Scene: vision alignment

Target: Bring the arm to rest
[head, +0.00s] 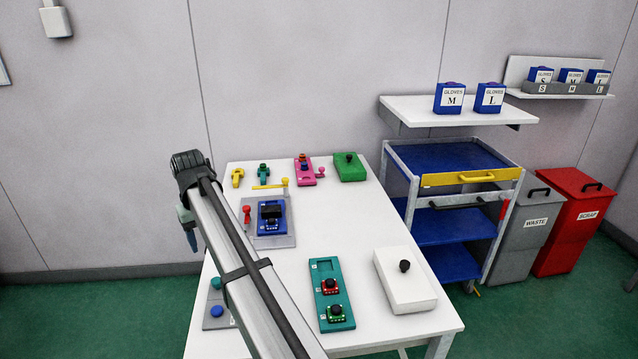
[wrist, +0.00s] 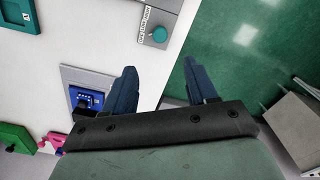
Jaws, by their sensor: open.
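My gripper shows in the wrist view (wrist: 163,82), its two blue fingers spread apart with nothing between them. In the head view my arm crosses the table from the bottom and ends near the table's left edge. There one blue finger of my gripper (head: 188,230) points down beside the wrist; the rest is hidden by the arm. The white table (head: 345,225) lies below and to the right of it. In the wrist view the gripper is over the table edge, with green floor to the right of the fingers.
A grey fixture with a blue device (head: 270,217) stands near my arm. A button panel (head: 215,300) is partly hidden by it. A teal board (head: 327,280), a white block (head: 400,280) and a green block (head: 349,167) are on the table. A cart (head: 440,160) stands to the right.

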